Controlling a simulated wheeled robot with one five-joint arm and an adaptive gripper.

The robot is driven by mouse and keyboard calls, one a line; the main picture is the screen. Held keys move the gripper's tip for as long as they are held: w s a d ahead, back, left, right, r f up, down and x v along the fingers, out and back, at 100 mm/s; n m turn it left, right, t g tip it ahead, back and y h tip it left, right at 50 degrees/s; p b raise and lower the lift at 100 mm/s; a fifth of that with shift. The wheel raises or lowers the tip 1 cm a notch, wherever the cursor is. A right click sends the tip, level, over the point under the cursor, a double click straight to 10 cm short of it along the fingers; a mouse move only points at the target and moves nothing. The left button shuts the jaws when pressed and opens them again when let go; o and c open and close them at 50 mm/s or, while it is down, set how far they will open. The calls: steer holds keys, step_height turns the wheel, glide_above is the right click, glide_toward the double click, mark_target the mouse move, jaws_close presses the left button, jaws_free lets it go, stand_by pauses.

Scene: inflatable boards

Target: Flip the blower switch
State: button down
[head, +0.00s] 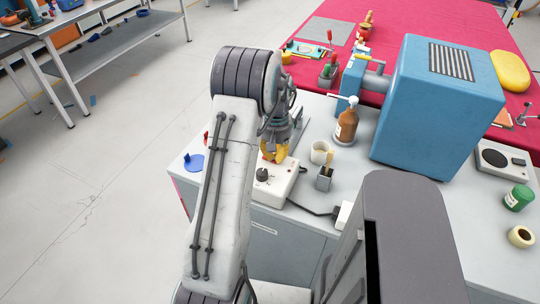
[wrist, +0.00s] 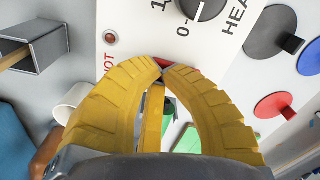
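A white control box (head: 276,192) with a black knob (head: 262,174) sits on the grey bench top. In the wrist view its panel (wrist: 225,50) shows the knob (wrist: 203,6) with 0 and 1 marks, part of the word HEAT, and a small red lamp (wrist: 110,38) near the letters HOT. A red piece (wrist: 163,62), possibly the blower switch, shows just beyond my fingertips and is mostly hidden. My gripper (head: 274,151) is over the box's far end. Its yellow fingers curve together at the tips (wrist: 163,70), with nothing seen held. I cannot tell whether they touch the panel.
A blue disc (head: 192,164) lies left of the box. A large blue machine (head: 435,110) stands behind. A black cable (head: 312,211) runs right.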

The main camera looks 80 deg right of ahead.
steer(key=shift+r+p, duration=2.25)
steer(key=shift+r, duration=1.1)
